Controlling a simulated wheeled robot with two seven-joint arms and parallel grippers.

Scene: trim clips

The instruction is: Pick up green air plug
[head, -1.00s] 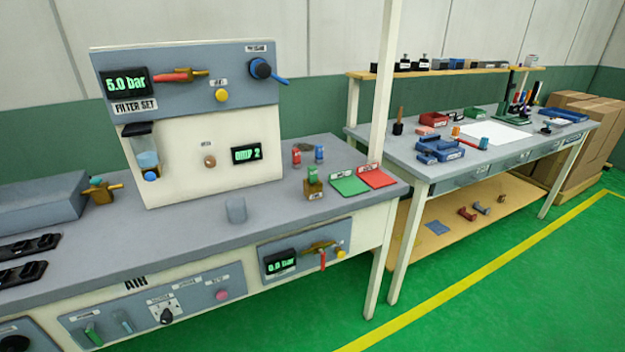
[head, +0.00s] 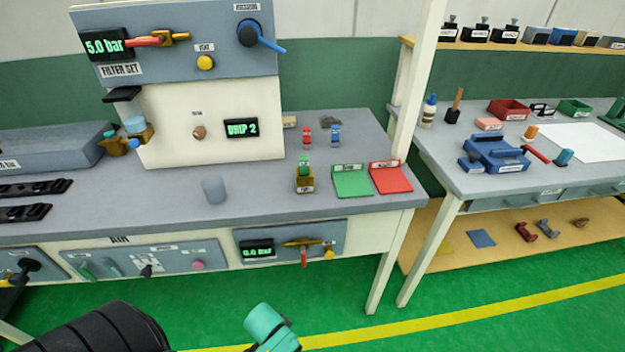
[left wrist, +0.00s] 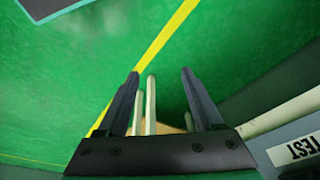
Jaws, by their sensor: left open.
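The green air plug (head: 304,162) stands upright in a small brass-coloured block (head: 304,182) on the grey bench top, right of the white filter panel. A red plug (head: 306,138) and a blue plug (head: 335,136) stand just behind it. My left gripper shows in the left wrist view (left wrist: 160,76), with its two dark fingers apart and nothing between them. Green floor and a yellow line lie beyond the fingers; the green plug is not in that view. In the head view, only black and teal arm parts show at the bottom edge, and neither gripper's fingers are visible.
A green mat (head: 351,182) and a red mat (head: 391,178) lie right of the block. A grey cup (head: 214,189) stands to its left. A white post (head: 418,90) rises at the bench's right end. A second table (head: 450,170) with blue trays stands beyond.

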